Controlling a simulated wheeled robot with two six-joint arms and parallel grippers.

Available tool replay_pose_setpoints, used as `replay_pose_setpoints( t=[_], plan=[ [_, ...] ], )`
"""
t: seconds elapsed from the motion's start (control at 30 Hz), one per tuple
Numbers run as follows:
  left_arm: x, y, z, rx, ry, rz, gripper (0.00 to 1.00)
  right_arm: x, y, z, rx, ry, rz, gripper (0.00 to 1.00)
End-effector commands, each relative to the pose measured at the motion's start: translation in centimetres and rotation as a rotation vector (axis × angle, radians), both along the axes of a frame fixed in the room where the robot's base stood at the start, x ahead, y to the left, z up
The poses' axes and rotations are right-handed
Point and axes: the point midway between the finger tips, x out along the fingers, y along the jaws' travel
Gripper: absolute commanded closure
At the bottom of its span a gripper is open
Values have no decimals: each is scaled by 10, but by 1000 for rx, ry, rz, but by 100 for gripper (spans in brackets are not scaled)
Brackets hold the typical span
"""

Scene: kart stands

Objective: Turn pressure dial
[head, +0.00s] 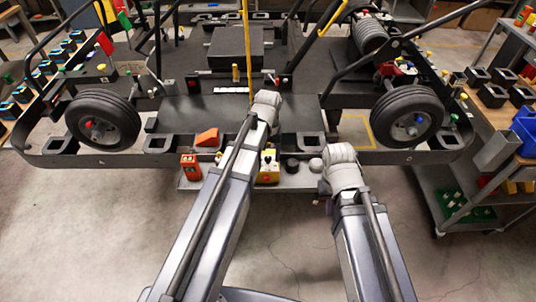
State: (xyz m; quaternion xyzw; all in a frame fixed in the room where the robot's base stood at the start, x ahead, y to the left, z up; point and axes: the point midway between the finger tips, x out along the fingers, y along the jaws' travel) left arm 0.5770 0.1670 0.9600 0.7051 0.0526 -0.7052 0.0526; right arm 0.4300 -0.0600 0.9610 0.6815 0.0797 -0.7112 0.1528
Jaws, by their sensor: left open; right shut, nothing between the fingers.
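No part is clearly marked as the pressure dial. A dark round knob (292,165) and a paler round knob (315,165) sit on the grey front shelf (230,183), right of a yellow box (268,168) with a red button. My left gripper (269,82) reaches over the kart's floor, beyond the shelf; its fingers are mostly hidden by its wrist, and it is open. My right gripper (322,196) points down at the shelf's right end, just right of the knobs; it is small and partly hidden, shut with nothing in it.
The kart frame (165,158) has a left wheel (102,119) and right wheel (408,117). A red handheld device (190,166) and orange wedge (207,138) are left of my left arm. A cart (470,205) stands right. The near floor is clear.

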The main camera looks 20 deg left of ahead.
Motion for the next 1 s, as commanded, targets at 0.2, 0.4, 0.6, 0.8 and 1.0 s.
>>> replay_pose_setpoints(
  t=[0.2, 0.4, 0.6, 0.8, 1.0],
  plan=[
    [0, 0, 4, 0, 0, 0, 39, 0, 0, 4, 0, 0, 0, 100],
    [0, 0, 19, 0, 0, 0, 39, 0, 0, 19, 0, 0, 0, 100],
    [0, 0, 44, 0, 0, 0, 39, 0, 0, 44, 0, 0, 1, 100],
    [0, 0, 70, 0, 0, 0, 39, 0, 0, 70, 0, 0, 2, 100],
    [0, 0, 79, 0, 0, 0, 39, 0, 0, 79, 0, 0, 3, 100]
  ],
)
